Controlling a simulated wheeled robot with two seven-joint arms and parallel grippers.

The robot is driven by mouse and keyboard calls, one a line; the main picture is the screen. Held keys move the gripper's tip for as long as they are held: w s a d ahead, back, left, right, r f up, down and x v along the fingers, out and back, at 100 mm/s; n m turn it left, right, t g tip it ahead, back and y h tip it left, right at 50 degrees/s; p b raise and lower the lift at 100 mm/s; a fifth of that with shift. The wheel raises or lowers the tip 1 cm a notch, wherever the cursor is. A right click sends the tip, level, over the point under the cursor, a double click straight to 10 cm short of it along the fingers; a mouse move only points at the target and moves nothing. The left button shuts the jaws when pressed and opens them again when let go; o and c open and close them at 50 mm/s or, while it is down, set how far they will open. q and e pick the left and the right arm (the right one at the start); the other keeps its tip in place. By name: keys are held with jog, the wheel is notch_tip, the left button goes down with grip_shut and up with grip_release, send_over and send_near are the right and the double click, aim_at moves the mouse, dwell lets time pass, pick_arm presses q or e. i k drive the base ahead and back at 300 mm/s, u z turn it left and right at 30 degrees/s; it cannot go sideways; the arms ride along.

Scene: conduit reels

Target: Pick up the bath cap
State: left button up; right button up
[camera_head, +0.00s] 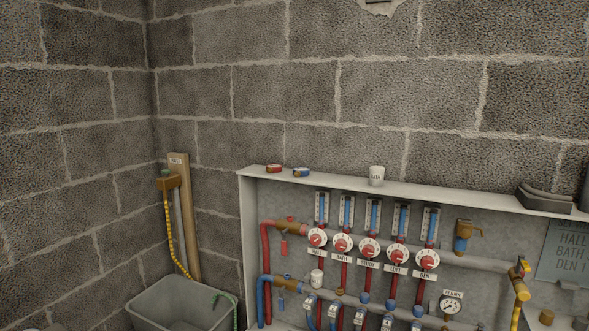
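A manifold in a grey cabinet (243,215) carries a row of white dials with red centres above small labels. The second dial from the left (343,244) sits over a label that seems to read BATH (342,258). A white cap-like piece (376,175) stands upright on top of the cabinet. A similar white cap (317,278) sits lower, below the first dial. A bare brass fitting (340,291) shows below the second dial. I cannot tell from any marking which white piece is the bath cap. Neither gripper is in view.
Red and blue tape rolls (302,172) lie on the cabinet top. A dark grey object (545,200) lies at its right end. A grey tub (180,304) stands lower left, below a wooden post (185,220). A pressure gauge (450,305) and a yellow-handled valve (522,268) stick out at right.

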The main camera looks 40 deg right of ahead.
aim_at(377, 172)
jog(key=z, duration=0.05)
jog(key=i, duration=1.1)
jog(key=z, duration=0.5)
